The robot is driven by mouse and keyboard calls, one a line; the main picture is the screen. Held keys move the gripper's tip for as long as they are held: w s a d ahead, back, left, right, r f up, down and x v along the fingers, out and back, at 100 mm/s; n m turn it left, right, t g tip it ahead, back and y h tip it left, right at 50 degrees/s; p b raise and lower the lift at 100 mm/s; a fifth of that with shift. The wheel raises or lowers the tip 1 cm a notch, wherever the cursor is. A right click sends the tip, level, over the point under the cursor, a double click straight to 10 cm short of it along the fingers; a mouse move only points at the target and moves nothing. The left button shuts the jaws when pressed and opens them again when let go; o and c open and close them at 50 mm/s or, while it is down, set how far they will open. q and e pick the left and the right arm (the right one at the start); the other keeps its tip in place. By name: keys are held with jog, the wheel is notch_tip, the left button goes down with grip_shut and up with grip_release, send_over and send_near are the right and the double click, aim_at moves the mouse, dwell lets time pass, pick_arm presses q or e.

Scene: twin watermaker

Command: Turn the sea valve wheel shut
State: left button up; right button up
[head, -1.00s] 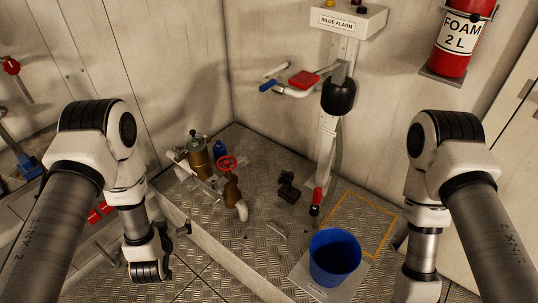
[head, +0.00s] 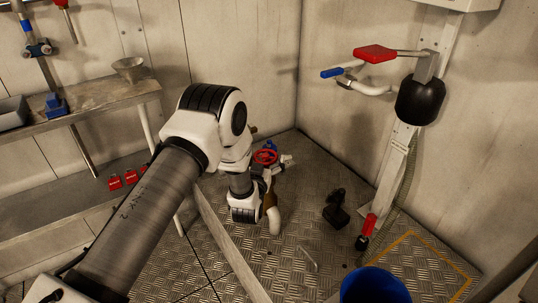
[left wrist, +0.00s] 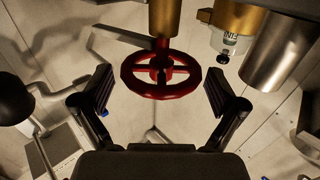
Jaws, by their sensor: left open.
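The red sea valve wheel (head: 265,157) sits on a brass valve body at the back of the metal deck, partly crowded by my left arm in the head view. In the left wrist view the spoked wheel (left wrist: 160,76) faces me, with the brass valve body (left wrist: 165,18) above it. My left gripper (left wrist: 159,79) is open, with one finger on each side of the wheel in that picture. Gaps show between both fingers and the rim; the depth between them is unclear. In the head view my left wrist hides the gripper's fingers. My right gripper is out of view.
A blue bucket (head: 375,287) stands at the front right. A black tool (head: 337,209) and a red-and-black item (head: 366,231) are on the deck. A post with a red handle (head: 375,53) rises at the right. A bench (head: 95,105) is at the left.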

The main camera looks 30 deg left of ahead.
aim_at(268, 150)
pick_arm(q)
jog(key=x, duration=0.4)
jog(key=shift+s+f+b, duration=0.1)
jog(key=shift+b, duration=0.2)
jog(key=c, duration=1.5)
jog(key=shift+m+h, duration=0.4)
jog(key=shift+h, duration=0.2)
jog(key=shift+c, duration=0.2)
jog(key=shift+d+m+h+p, duration=0.15)
jog(key=shift+m+h+p, duration=0.2)
jog(key=shift+h, duration=0.25)
jog(key=o, duration=1.5)
jog(key=shift+o, duration=0.2)
notch_tip(268, 150, up, 10)
jog(key=shift+r, duration=0.1)
